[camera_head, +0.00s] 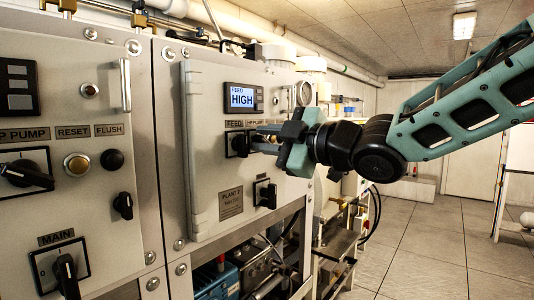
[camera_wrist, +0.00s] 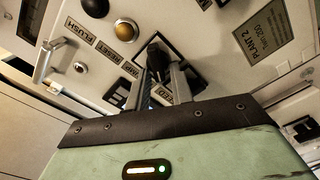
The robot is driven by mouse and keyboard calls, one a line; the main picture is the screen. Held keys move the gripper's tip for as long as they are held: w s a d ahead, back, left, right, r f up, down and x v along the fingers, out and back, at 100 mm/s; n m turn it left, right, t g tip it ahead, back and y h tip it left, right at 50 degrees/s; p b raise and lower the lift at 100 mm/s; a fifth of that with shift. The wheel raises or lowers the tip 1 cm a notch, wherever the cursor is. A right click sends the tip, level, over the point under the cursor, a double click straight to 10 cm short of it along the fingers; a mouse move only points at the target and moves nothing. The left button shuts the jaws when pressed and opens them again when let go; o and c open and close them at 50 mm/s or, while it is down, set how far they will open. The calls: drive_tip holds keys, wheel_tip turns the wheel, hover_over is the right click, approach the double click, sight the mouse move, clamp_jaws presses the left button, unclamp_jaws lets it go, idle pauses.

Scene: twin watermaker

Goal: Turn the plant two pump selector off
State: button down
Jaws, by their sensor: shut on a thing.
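A black selector knob (camera_head: 238,144) sits on the grey panel with the PLANT 2 plate (camera_head: 231,205), below a FEED label and a lit display reading HIGH (camera_head: 242,97).
A second black knob (camera_head: 266,194) is on the same panel, lower right. The left panel carries RESET and FLUSH buttons, a large black switch (camera_head: 25,175) and a MAIN switch (camera_head: 66,275). Open floor lies at right.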

drive_tip(key=shift+f+n+b, duration=0.1)
drive_tip(key=shift+n+b, duration=0.2)
drive_tip(key=shift+n, duration=0.1)
drive_tip(key=c, duration=1.5)
unclamp_jaws()
drive_tip(key=v, duration=1.7)
drive_tip(key=shift+s+d, duration=0.15)
drive_tip(key=shift+d, duration=0.05)
